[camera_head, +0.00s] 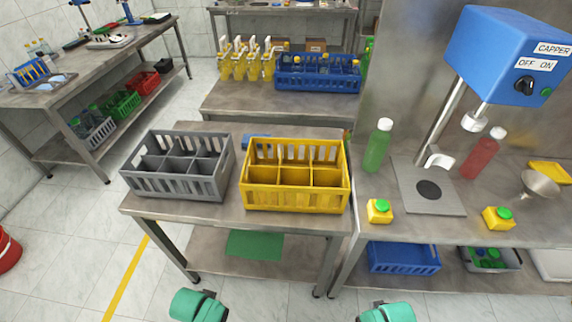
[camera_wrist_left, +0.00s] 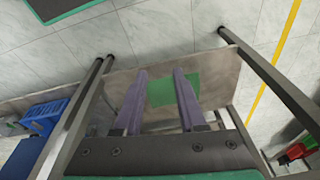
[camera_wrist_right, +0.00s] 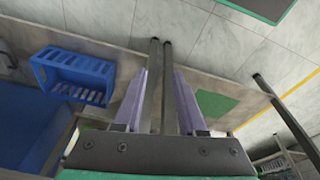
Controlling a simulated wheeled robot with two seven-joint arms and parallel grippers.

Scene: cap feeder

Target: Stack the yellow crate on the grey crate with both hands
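The yellow crate (camera_head: 295,198) stands upright on the small steel table, right of the grey crate (camera_head: 177,184). Both crates are divided into compartments that look empty. They stand close together with a narrow gap between them. My left gripper (camera_wrist_left: 162,82) is open and empty; in the head view only green parts of my left arm show at the bottom edge, below the table front. My right gripper (camera_wrist_right: 160,80) is also open and empty, low in front of the table. Neither gripper touches a crate, and neither crate is in the wrist views.
The small table (camera_head: 185,222) has a lower shelf with a green mat (camera_head: 255,244). A blue object (camera_head: 256,142) lies behind the crates. A blue crate (camera_head: 318,77) stands further back.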

